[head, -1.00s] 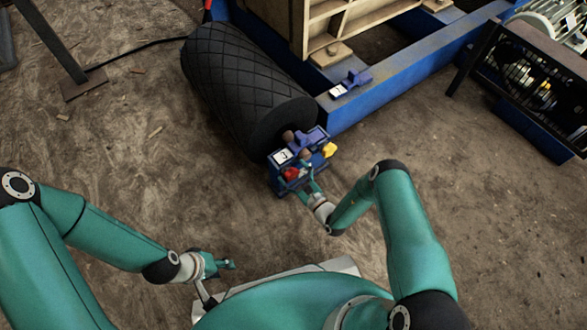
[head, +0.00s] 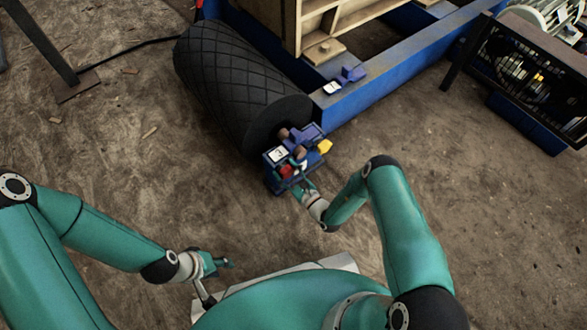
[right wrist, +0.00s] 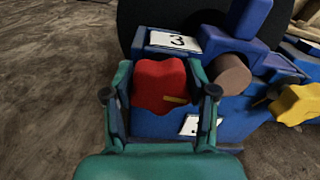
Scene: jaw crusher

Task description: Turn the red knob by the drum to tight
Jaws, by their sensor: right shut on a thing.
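The red knob (right wrist: 160,86) sits on the front of a blue block marked 3 (right wrist: 190,124) by the black ribbed drum (head: 235,85). A yellow mark shows on the knob's lower right. My right gripper (right wrist: 160,98) has one finger on each side of the knob and is shut on it. In the head view the knob (head: 286,171) is partly covered by my right gripper (head: 293,184). My left gripper (head: 221,264) is low at the left, away from the block, and holds nothing that I can see; its jaw opening is too small to judge.
A yellow knob (right wrist: 296,104) and a brown round knob (right wrist: 232,75) are close on the right of the red knob. A blue frame beam (head: 400,75) runs behind. A guarded machine (head: 525,80) stands at the right. The dirt floor at left is open.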

